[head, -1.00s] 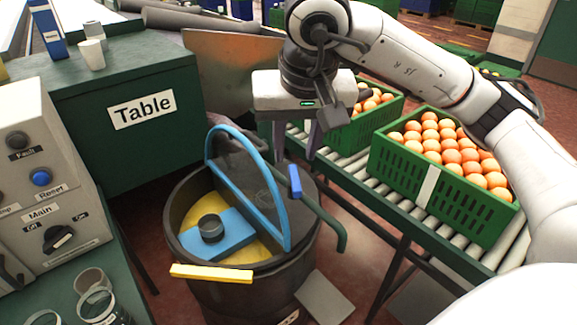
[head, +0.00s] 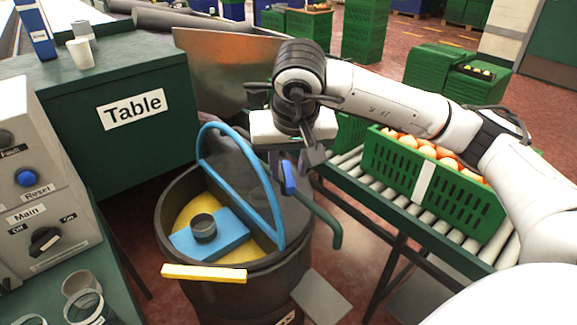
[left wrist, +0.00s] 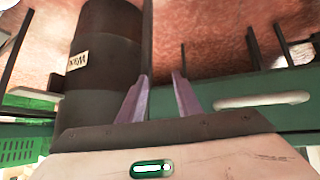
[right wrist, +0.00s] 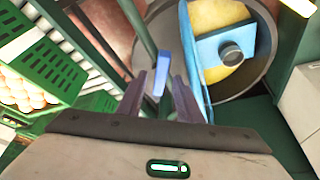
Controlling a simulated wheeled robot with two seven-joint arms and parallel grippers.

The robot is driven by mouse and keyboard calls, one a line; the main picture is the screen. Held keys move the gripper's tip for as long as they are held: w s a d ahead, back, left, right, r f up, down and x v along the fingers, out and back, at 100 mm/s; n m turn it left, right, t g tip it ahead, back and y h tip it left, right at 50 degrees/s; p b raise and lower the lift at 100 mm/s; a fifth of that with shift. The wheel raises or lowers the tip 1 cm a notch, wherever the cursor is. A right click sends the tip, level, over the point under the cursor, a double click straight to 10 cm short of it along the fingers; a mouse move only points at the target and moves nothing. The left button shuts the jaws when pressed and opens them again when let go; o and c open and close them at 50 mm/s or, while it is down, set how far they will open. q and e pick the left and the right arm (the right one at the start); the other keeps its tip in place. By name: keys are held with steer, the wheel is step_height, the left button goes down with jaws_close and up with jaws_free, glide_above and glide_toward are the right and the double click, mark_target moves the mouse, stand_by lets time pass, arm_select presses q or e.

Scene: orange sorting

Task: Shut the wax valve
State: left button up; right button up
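The wax valve shows as a blue handle (head: 288,177) on the green pipe (head: 322,213) at the right rim of the dark wax pot (head: 163,235). My right gripper (head: 285,170) is right at the handle, pointing down. In the right wrist view the blue handle (right wrist: 158,73) appears between the fingertips of the right gripper (right wrist: 162,85), which are apart; I cannot tell if they touch it. In the left wrist view my left gripper (left wrist: 158,85) is open and empty, near the pot's side with its wax label (left wrist: 78,61). The left gripper is outside the head view.
A blue hoop (head: 270,190) stands across the pot close to my right gripper. A blue block (head: 222,236) rests on the yellow wax. A green crate (head: 450,205) of oranges sits on the roller conveyor (head: 345,165). The control panel (head: 40,190) is at left.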

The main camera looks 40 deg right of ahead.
steer(key=shift+c, duration=0.5)
jaws_close()
